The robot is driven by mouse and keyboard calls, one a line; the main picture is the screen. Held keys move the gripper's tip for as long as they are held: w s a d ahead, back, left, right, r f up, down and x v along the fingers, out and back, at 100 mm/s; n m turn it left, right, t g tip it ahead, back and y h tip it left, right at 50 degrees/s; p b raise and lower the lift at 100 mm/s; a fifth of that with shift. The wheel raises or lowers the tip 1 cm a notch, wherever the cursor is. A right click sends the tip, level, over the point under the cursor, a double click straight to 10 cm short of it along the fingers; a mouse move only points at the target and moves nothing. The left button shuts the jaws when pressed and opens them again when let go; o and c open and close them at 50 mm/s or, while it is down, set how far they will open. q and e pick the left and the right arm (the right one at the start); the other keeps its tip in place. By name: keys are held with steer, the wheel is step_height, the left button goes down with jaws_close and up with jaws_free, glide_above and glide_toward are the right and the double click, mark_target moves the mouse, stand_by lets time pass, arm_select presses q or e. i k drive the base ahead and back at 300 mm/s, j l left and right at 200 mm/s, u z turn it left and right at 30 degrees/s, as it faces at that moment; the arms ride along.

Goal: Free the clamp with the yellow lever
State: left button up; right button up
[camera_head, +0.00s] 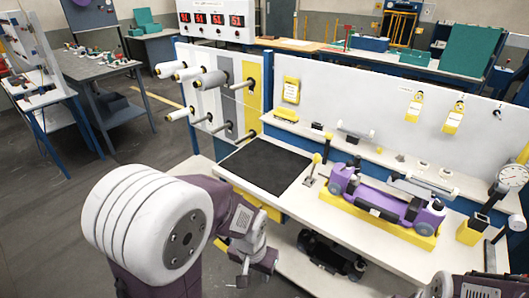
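A small lever with a yellow knob (316,158) stands upright on the white workbench, between the black mat and the purple device. Its dark base (309,182) sits on the bench top; whether it is clamped on anything is too small to tell. The purple device (385,204) lies in a yellow cradle (365,218) to the right. My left gripper (250,276) hangs in front of the bench's front edge, below and left of the lever, touching neither. Its finger gap is not clear. Part of my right arm (440,287) shows at the bottom right edge; its fingertips cannot be made out.
A black mat (266,168) covers the bench's left part. A peg board with rolls (203,82) stands behind it. A dial gauge (512,176) and a yellow box (470,231) stand at the right. A lower shelf holds a black object (330,252).

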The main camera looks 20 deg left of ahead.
mark_target(316, 157)
steer(key=u, duration=0.35)
steer(key=i+j+z, duration=0.15)
steer(key=i+z, duration=0.25)
steer(key=i+j+z, duration=0.25)
steer(key=z, duration=0.15)
steer(key=i+j+z, duration=0.4)
steer(key=k+l, duration=0.05)
steer(key=k, duration=0.05)
